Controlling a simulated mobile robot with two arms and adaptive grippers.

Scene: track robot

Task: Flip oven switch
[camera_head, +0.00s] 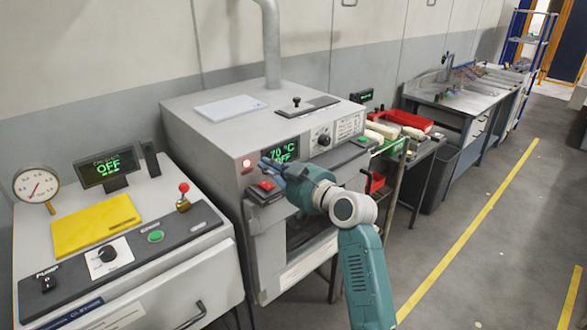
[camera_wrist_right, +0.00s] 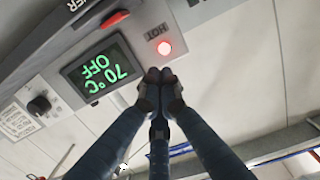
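The oven (camera_head: 200,130) is the grey-white machine in the middle of the head view. Its green display (camera_head: 286,150) reads 70 °C OFF and shows upside down in the wrist view (camera_wrist_right: 99,71). A red switch (camera_head: 267,185) sits on a dark block at the oven's front left; it also shows in the wrist view (camera_wrist_right: 115,19). A lit red HOT lamp (camera_head: 246,163) is beside the display. My right gripper (camera_head: 267,163) is in front of the panel, near the switch and lamp. Its fingertips (camera_wrist_right: 160,78) are together, with nothing visible between them. My left gripper is out of view.
A round knob (camera_head: 323,140) is right of the display. On the left stands another machine with a gauge (camera_head: 36,184), an OFF display (camera_head: 106,166) and a red-topped lever (camera_head: 183,190). A cart with red bins (camera_head: 407,118) stands right. The floor beyond the yellow line is clear.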

